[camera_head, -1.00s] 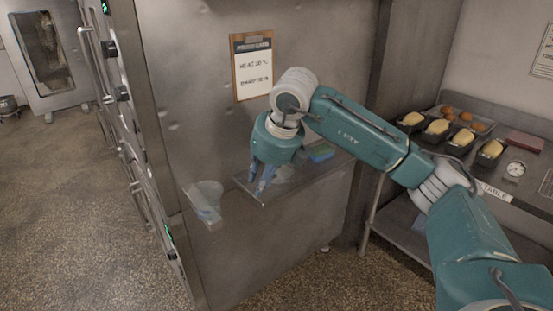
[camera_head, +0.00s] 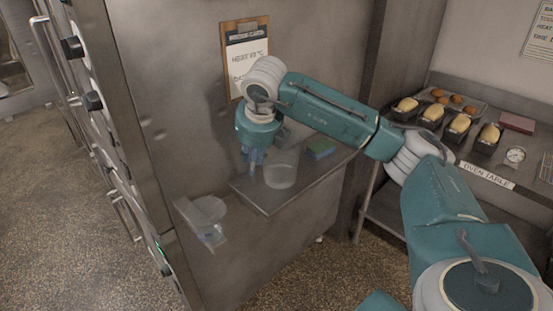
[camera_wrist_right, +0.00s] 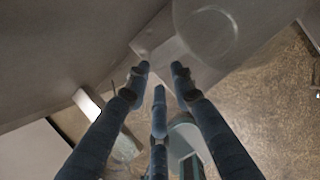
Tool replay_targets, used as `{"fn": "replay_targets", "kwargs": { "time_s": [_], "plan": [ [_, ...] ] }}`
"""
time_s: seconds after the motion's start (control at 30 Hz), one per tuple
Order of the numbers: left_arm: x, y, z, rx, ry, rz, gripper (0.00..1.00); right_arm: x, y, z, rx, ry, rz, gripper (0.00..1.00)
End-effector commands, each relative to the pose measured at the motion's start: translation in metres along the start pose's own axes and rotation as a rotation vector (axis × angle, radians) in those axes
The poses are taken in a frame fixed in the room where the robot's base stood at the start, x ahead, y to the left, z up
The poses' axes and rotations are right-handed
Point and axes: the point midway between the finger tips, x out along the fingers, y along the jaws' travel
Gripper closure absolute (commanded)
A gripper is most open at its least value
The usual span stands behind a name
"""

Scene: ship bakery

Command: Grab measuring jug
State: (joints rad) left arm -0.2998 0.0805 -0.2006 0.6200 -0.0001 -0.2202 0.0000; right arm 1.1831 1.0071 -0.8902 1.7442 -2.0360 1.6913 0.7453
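A clear, round, jug-like vessel (camera_head: 281,172) stands upright on the metal wall shelf. I cannot tell for sure which is the measuring jug. My right gripper (camera_head: 252,163) points down just left of the shelf vessel, near the shelf's left end. In the wrist view its blue fingers (camera_wrist_right: 158,78) are spread with nothing between them. My left gripper is not in view.
The shelf (camera_head: 265,202) also holds a green-blue sponge-like block (camera_head: 321,149) at its right. A clipboard (camera_head: 245,57) hangs above. At right, the oven table (camera_head: 470,165) carries loaf tins (camera_head: 487,138) and a dial (camera_head: 515,155). Oven handles stick out at left.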

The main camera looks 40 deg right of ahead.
Motion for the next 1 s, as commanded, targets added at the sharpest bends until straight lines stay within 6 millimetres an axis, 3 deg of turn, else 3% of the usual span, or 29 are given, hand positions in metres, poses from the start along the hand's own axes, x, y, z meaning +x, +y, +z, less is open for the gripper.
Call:
{"fn": "replay_targets", "kwargs": {
  "time_s": [0.2,0.5,0.8,0.83,0.93,1.0],
  "plan": [
    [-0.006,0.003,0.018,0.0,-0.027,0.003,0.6,0.017,0.0,-0.001,0.0,0.003,0.0,0.76],
    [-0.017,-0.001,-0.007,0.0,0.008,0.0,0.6,0.059,0.001,0.0,0.0,0.002,0.0,0.76],
    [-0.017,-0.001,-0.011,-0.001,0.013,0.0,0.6,0.067,0.0,0.0,-0.001,-0.001,0.001,0.76],
    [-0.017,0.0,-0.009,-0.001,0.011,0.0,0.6,0.067,0.001,0.0,-0.001,-0.001,0.001,0.78],
    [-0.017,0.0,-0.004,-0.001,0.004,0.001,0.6,0.067,0.001,0.0,-0.001,-0.001,0.001,0.98],
    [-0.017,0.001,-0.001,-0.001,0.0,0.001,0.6,0.066,0.001,0.0,-0.001,-0.001,0.001,1.0]
  ]
}}
